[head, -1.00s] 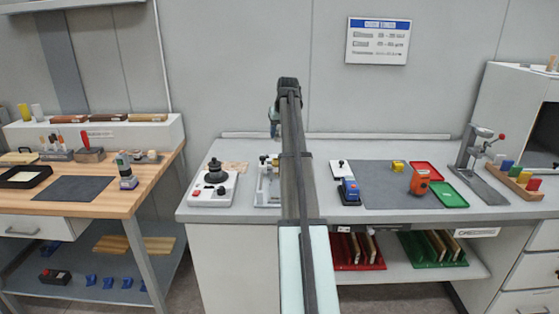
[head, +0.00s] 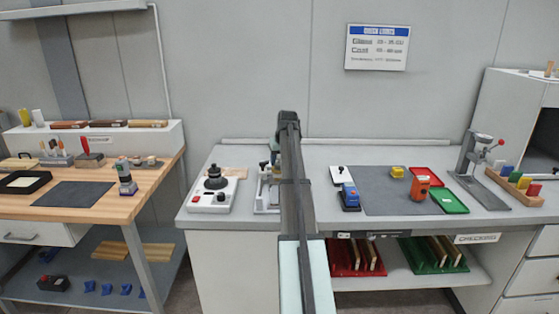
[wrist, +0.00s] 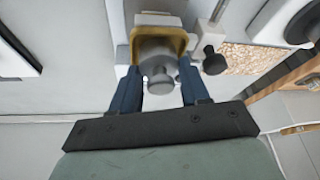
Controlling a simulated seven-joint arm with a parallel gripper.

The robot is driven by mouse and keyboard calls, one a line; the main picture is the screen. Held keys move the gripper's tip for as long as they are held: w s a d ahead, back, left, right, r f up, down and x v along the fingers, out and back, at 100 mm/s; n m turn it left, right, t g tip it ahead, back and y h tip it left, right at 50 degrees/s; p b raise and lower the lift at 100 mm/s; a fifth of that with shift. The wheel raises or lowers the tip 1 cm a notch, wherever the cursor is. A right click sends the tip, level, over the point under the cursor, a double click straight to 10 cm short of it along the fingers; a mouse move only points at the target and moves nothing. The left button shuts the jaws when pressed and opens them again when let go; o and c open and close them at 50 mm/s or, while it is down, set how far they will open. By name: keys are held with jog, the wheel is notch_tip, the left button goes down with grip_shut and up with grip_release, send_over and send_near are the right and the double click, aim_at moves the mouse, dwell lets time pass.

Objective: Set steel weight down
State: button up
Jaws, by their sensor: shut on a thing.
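The steel weight (wrist: 160,70) is a grey, rounded piece with a knob on its near end, in the middle of the wrist view. My gripper (wrist: 158,82) is shut on it, with one dark blue finger on each side. Just beyond the weight is a tan-rimmed grey part (wrist: 178,43) of a white bench fixture; I cannot tell whether the weight touches it. In the head view the fixture (head: 263,200) stands on the grey bench, partly behind my arm, and the weight and fingertips are hidden.
A dark knob (wrist: 214,61) on a post stands close right of my gripper. A white machine with a black dial (head: 214,183) is left of the fixture. A blue-and-black tool (head: 349,197) and a grey mat (head: 385,197) lie to the right.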

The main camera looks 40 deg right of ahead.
jog(key=shift+f, duration=0.1)
jog(key=o, duration=1.3)
jog(key=v, duration=1.2)
jog(key=shift+w+a, duration=0.1)
